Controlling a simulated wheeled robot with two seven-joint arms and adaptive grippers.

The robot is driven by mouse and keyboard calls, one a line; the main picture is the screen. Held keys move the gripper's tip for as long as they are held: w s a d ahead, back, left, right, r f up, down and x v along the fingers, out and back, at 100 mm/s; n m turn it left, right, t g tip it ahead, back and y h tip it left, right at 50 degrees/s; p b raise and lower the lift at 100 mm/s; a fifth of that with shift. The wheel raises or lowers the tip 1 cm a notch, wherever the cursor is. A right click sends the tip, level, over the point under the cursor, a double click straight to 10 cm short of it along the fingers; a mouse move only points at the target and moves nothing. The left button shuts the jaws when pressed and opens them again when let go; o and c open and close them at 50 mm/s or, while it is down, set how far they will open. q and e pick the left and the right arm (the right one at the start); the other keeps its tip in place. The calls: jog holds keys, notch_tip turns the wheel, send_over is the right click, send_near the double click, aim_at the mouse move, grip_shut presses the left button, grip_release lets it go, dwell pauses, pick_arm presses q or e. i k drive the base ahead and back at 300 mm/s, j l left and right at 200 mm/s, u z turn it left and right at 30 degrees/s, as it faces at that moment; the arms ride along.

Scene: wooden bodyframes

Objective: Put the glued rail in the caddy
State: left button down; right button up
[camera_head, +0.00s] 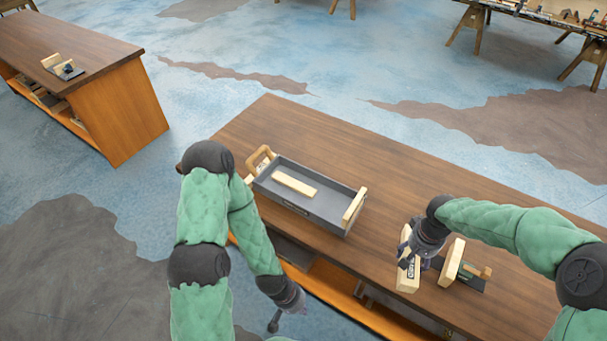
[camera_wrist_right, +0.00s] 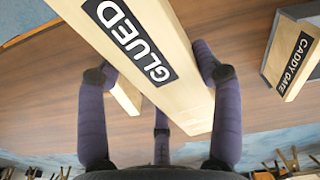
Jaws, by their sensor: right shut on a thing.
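The glued rail (camera_wrist_right: 165,60) is a pale wooden bar with a black label reading GLUED. My right gripper (camera_wrist_right: 153,75) is shut on it, and its purple fingers sit on both sides of the bar. In the head view the rail (camera_head: 407,272) is at the right part of the workbench, tilted; its exact height is unclear. The caddy (camera_head: 327,211) is a grey tray with wooden ends, left of the rail. A pale bar (camera_head: 295,184) lies in it. Its near end, the caddy gate (camera_wrist_right: 296,66), shows in the right wrist view. My left gripper (camera_head: 274,322) hangs low before the bench; its fingers are unclear.
A wooden block (camera_head: 452,262) stands beside a dark fixture (camera_head: 471,277) just right of the held rail. The workbench top (camera_head: 400,180) is clear behind the caddy and between it and the rail. Another bench (camera_head: 120,105) stands at the far left.

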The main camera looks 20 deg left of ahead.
aim_at(287, 192)
jog(key=i+j, duration=0.1)
jog(key=j, duration=0.35)
jog(key=i+j, duration=0.15)
jog(key=j, duration=0.3)
jog(key=i+j, duration=0.1)
jog(key=j, duration=0.35)
jog(key=i+j, duration=0.15)
jog(key=j, duration=0.3)
jog(key=i+j, duration=0.2)
jog(key=i, duration=0.1)
